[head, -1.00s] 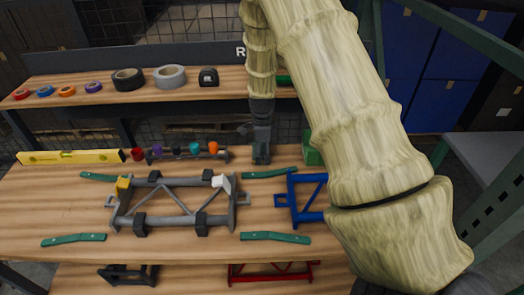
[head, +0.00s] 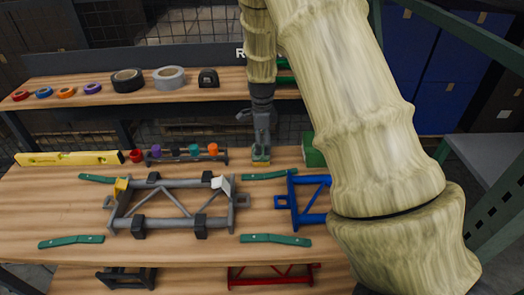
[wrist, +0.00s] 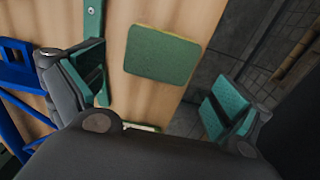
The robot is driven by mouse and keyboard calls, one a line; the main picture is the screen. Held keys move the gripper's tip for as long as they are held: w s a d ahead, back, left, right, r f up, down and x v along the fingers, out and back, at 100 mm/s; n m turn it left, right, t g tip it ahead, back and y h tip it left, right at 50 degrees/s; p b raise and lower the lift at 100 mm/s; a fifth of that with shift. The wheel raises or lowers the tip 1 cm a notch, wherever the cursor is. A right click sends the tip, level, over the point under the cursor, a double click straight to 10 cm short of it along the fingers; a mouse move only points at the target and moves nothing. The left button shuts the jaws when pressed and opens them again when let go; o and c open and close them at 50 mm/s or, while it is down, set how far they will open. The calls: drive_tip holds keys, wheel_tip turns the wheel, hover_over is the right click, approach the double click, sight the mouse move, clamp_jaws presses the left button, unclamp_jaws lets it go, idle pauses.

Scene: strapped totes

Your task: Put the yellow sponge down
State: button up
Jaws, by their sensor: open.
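The yellow sponge lies on the wooden table near its back edge, just under my gripper. In the wrist view the sponge (wrist: 162,54) shows a green top face with a thin yellow edge. In the head view it is a small yellow and green block (head: 261,157) below the fingers. My gripper (wrist: 160,90) is open, with its two green-padded fingers spread wide and nothing between them. In the head view my gripper (head: 262,140) is above the sponge and looks apart from it.
A green bar (head: 270,174) lies just in front of the sponge. A blue frame (head: 305,200) and a grey strapped frame (head: 170,183) are nearer. A green block (head: 313,151) stands to the right. A rack of coloured pieces (head: 187,158) and a yellow level (head: 70,158) are left.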

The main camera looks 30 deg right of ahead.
wheel_tip(320, 180, up, 6)
drive_tip(key=shift+r+b, duration=0.2)
drive_tip(key=shift+b, duration=0.25)
idle(0.3)
